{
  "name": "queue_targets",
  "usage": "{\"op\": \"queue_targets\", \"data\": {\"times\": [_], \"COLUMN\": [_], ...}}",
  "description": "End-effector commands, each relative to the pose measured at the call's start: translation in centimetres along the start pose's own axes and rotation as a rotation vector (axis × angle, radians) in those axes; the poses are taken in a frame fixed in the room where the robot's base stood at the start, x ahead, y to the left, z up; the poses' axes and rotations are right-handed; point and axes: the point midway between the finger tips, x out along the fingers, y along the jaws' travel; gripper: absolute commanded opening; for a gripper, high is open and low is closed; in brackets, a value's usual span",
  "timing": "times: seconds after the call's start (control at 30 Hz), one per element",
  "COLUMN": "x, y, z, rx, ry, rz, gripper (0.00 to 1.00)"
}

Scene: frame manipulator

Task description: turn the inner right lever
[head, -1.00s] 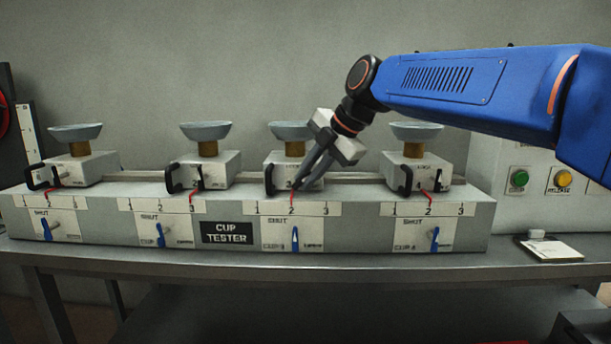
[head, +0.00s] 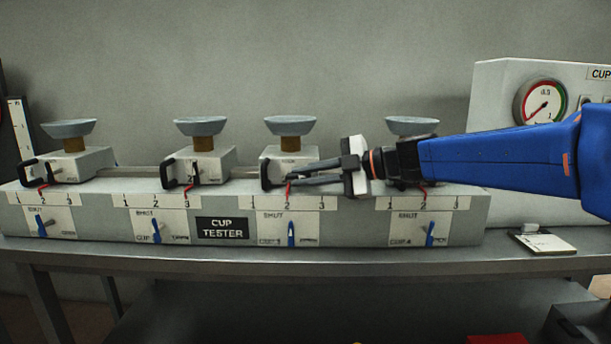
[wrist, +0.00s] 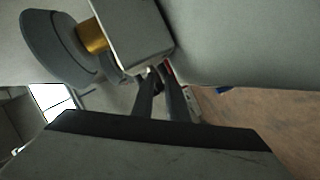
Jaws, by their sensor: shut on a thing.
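The inner right lever (head: 291,234) is a small blue handle on the third front panel from the left, and it stands about upright. Above it is the third grey block (head: 275,154), with a pale cup (head: 290,125), a black handle (head: 265,175) and a red pointer near the 2. My gripper (head: 281,181) lies almost level, coming from the right. Its fingers are closed together at the black handle, apart from and above the blue lever. In the wrist view the fingers (wrist: 161,75) meet at the block's corner (wrist: 140,30); the exact grip is partly hidden.
Similar blocks with cups stand to the left and at the far right; my arm partly covers the far right block. A rail (head: 243,172) runs behind them. A gauge box (head: 492,150) and a notepad (head: 541,243) are at the right. The bench front (head: 330,258) is clear.

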Motion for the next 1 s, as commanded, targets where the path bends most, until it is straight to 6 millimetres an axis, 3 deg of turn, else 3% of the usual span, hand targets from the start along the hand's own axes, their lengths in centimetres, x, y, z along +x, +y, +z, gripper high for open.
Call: {"op": "queue_targets", "data": {"times": [0.7,0.73,0.77,1.0], "x": [0.08,0.09,0.08,0.07], "y": [-0.14,-0.14,-0.14,-0.13], "z": [0.0,0.0,0.0,0.01], "rx": [0.022,0.022,0.022,0.022], "ry": [0.04,0.04,0.04,0.039], "rz": [0.051,0.051,0.051,0.051], "gripper": [0.0,0.18,0.21,0.21]}}
